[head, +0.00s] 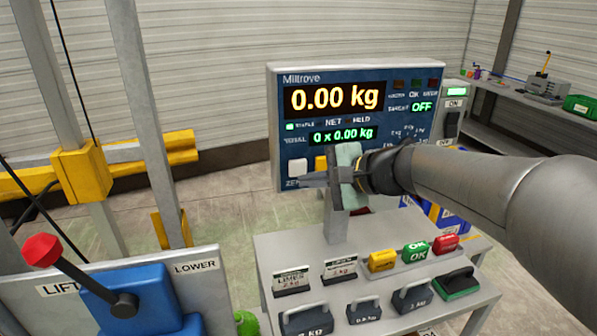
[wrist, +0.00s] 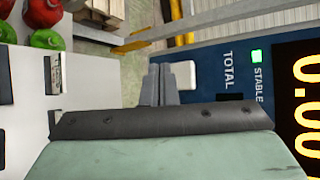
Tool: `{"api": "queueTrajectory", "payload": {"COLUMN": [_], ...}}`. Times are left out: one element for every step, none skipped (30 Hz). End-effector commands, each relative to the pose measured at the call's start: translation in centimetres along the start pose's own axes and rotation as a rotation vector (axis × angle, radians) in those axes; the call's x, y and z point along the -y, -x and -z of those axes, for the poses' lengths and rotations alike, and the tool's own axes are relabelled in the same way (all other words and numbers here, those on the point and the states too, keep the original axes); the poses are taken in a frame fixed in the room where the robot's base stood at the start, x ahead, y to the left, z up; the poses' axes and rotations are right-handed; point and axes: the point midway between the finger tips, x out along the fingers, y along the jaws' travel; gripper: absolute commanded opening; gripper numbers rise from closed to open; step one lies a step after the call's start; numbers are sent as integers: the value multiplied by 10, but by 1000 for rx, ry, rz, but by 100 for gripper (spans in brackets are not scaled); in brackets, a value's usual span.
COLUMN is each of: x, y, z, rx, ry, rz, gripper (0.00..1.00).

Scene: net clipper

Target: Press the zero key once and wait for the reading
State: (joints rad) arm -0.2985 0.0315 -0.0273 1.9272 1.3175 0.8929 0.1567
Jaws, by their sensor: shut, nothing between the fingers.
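The scale indicator (head: 335,74) is a dark blue panel that reads 0.00 kg in yellow. Its total line shows 0 x 0.00 kg in green, and the STABLE lamp (head: 290,127) is lit green. The white zero key (head: 297,167) is at the panel's lower left, its label partly hidden. It also shows in the wrist view (wrist: 185,75). My gripper (head: 304,181) is shut and empty, its fingertips just below the zero key in the head view. In the wrist view the fingers (wrist: 156,72) are beside the key; I cannot tell whether they touch.
A yellow key (head: 321,163) is right of the zero key, and my gripper covers other keys. Below stands a grey table (head: 265,247) with weights and coloured stamps. A LIFT/LOWER lever (head: 42,250) is at the left. An ON/OFF switch (head: 452,124) is right of the panel.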

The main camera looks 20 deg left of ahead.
Motion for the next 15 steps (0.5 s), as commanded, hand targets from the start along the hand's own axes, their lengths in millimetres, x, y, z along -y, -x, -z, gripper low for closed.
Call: {"api": "queueTrajectory", "payload": {"x": [-5, -7, -8, -10, -11, -13, -15, -16, -17, -17, -18, -19, -19, -19, -19], "y": [3, 5, 8, 10, 13, 15, 17, 19, 21, 22, 23, 24, 24, 24, 24], "z": [-2, -4, -6, -7, -9, -11, -12, -13, -15, -16, -16, -17, -17, -17, -17], "rx": [-1, -1, -2, -2, -2, -2, -2, -2, -1, -1, -1, -1, -1, -1, -1], "ry": [0, 0, 0, 0, 1, 0, 0, 1, 1, 1, 0, 0, -1, -1, -1], "rz": [1, 1, 2, 2, 2, 2, 1, 1, 1, 1, 0, 0, 0, -1, -1], "gripper": [0, 0, 0, 0, 0, 0, 0, 0, 0, 0, 0, 0, 0, 0, 0]}}
